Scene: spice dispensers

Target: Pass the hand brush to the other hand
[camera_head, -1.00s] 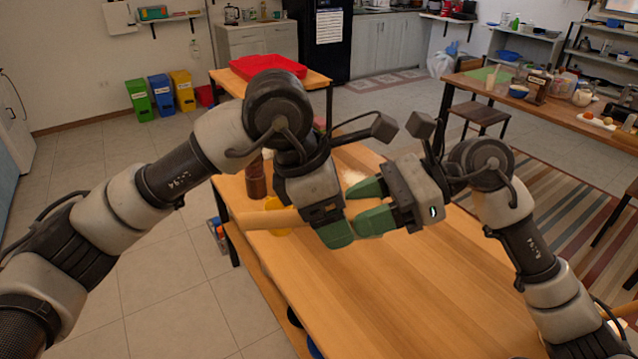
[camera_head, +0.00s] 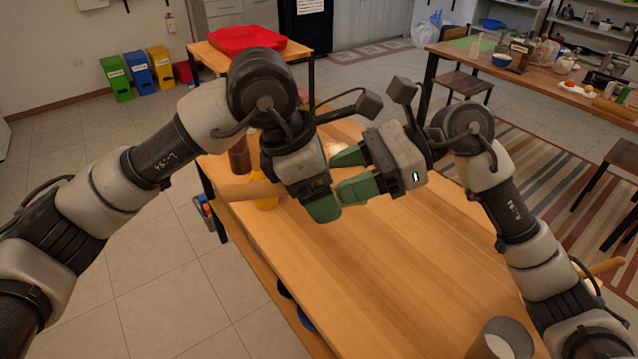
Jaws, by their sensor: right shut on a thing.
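The contact itself is hidden.
The wooden table (camera_head: 400,270) is clear in front. A grey cylinder (camera_head: 500,340) shows at the bottom right. A red tray (camera_head: 247,39) lies on a table behind.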

